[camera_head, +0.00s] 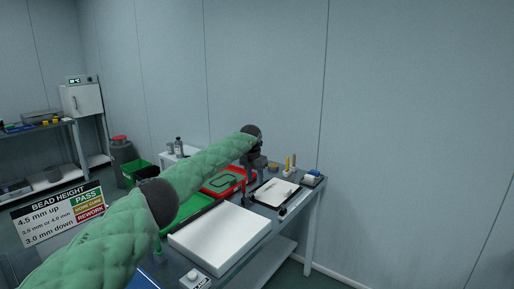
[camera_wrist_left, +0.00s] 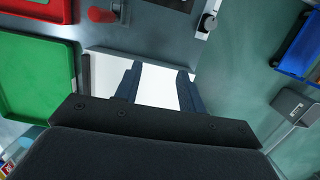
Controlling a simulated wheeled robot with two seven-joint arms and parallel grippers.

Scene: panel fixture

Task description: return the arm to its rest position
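My left arm, in a green quilted sleeve, reaches in from the lower left in the head view. Its dark left gripper (camera_head: 258,177) hangs over the back part of the workbench, near the red tray. In the left wrist view, the two fingers of the left gripper (camera_wrist_left: 158,72) stand apart with nothing held between them. A white panel (camera_wrist_left: 160,85) shows behind and between the fingers. The same white panel (camera_head: 221,238) lies flat on the bench in the head view. My right gripper is in neither view.
A red tray (camera_head: 225,184) and a green tray (camera_head: 190,210) lie left of the panel. A dark-edged white board (camera_head: 274,191) and small bottles (camera_head: 290,165) are at the back right. A bead-height sign (camera_head: 60,214) stands at left. A blue bin (camera_wrist_left: 302,45) is right in the wrist view.

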